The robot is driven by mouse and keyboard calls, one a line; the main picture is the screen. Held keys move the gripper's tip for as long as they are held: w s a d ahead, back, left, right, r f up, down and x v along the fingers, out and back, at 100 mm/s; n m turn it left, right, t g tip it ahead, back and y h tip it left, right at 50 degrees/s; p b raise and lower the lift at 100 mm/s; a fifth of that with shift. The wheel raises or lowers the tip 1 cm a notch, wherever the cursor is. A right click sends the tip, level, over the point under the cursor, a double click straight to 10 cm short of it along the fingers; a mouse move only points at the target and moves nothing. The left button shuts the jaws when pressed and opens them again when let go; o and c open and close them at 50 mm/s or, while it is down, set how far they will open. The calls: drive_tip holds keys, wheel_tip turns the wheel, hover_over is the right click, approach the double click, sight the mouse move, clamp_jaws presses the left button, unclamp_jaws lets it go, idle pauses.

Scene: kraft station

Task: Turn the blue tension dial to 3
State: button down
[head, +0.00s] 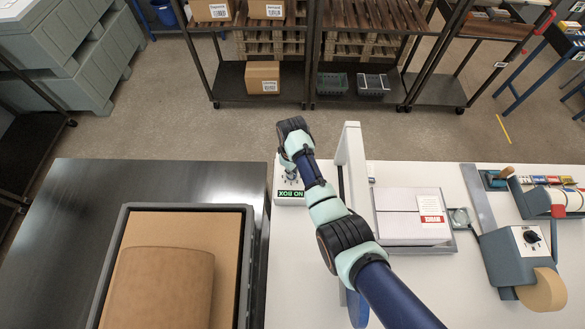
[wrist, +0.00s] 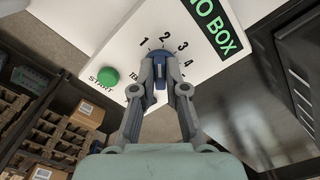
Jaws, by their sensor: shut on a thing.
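The blue tension dial (wrist: 160,58) sits on a white panel (wrist: 105,48) in the wrist view, with the printed numbers 1 to 4 arcing around its far side. My gripper (wrist: 160,72) has its two fingers on either side of the dial and is shut on it. The fingers cover much of the dial, and I cannot tell which number its pointer faces. The label beside it is partly hidden. In the head view my gripper (head: 290,175) is over the small panel (head: 289,199), and the dial cannot be made out there.
A green START button (wrist: 108,76) is left of the dial, and a NO BOX display (wrist: 212,25) is beyond it. A white upright frame (head: 352,165) stands close to my arm. A white box (head: 405,210) lies to the right. A grey tray (head: 248,270) holds brown cardboard.

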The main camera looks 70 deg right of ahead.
drive_tip(key=m+p, duration=0.1)
drive_tip(key=m, duration=0.4)
drive_tip(key=shift+w+r+m, duration=0.1)
drive_tip(key=shift+m, duration=0.2)
drive_tip(key=shift+a+m+p, duration=0.1)
drive_tip(key=shift+m+p, duration=0.35)
drive_tip(key=shift+m, duration=1.65)
drive_tip(key=c, duration=1.2)
unclamp_jaws()
wheel_tip(320, 180, up, 12)
